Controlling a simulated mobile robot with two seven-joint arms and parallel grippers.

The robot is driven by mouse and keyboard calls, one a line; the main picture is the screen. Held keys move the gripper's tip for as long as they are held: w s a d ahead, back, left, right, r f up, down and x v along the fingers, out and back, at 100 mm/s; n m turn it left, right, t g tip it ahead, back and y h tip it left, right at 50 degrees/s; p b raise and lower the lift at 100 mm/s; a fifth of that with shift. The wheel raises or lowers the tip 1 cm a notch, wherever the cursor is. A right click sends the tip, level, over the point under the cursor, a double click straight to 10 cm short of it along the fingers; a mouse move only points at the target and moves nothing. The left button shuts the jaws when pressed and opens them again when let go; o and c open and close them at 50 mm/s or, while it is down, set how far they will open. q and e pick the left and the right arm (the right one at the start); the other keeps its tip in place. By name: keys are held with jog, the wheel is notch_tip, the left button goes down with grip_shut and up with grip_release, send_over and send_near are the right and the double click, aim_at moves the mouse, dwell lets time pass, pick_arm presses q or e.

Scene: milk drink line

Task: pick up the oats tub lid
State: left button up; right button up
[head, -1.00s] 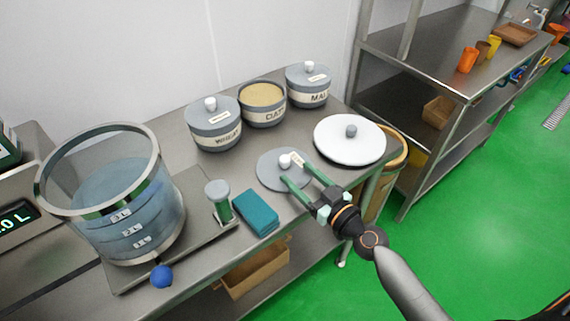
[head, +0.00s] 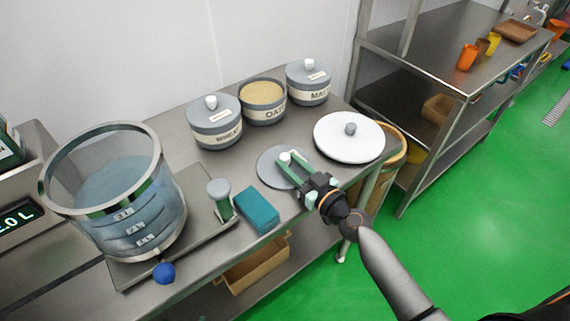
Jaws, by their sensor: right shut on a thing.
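The oats tub (head: 263,112) stands open on the steel table, showing its pale tan contents. Its grey lid (head: 270,174) lies on the table in front of the tubs, with a white knob (head: 285,157) on top. My right gripper (head: 288,159) reaches in from the lower right, and its green fingers are shut on the knob. They cover part of the lid's right side. The lid appears to be on the table top; I cannot tell any gap beneath it. My left gripper is not in view.
The lidded wheat tub (head: 214,125) and another lidded tub (head: 308,85) flank the oats tub. A white round lid (head: 349,143) lies at the right.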

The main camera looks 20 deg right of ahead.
grip_shut()
dwell(0.3)
